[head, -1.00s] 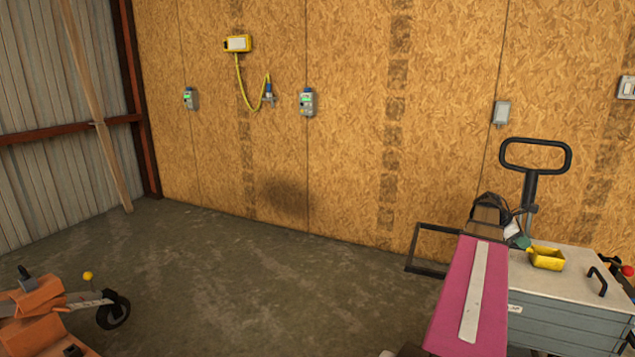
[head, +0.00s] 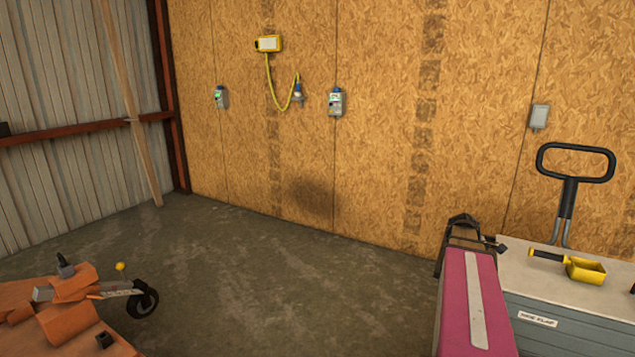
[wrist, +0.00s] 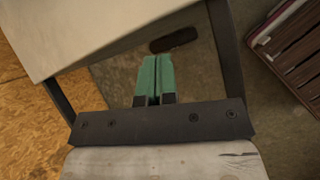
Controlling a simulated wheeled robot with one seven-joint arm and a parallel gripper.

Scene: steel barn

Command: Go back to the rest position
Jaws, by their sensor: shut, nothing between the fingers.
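My gripper (wrist: 155,78) shows in the wrist view with its two green fingers pressed together and nothing between them. In the head view my pink arm link reaches forward at the lower right, left of the grey cabinet. The dark wrist parts show beyond its far end; the green fingertips cannot be made out there.
The cabinet (head: 560,318) has a pale top carrying a yellow scoop (head: 585,270); a black handle (head: 575,160) rises behind it. An orange wheeled machine (head: 75,300) stands at lower left. Concrete floor (head: 260,270) between is clear. Switch boxes hang on the wooden wall (head: 380,100).

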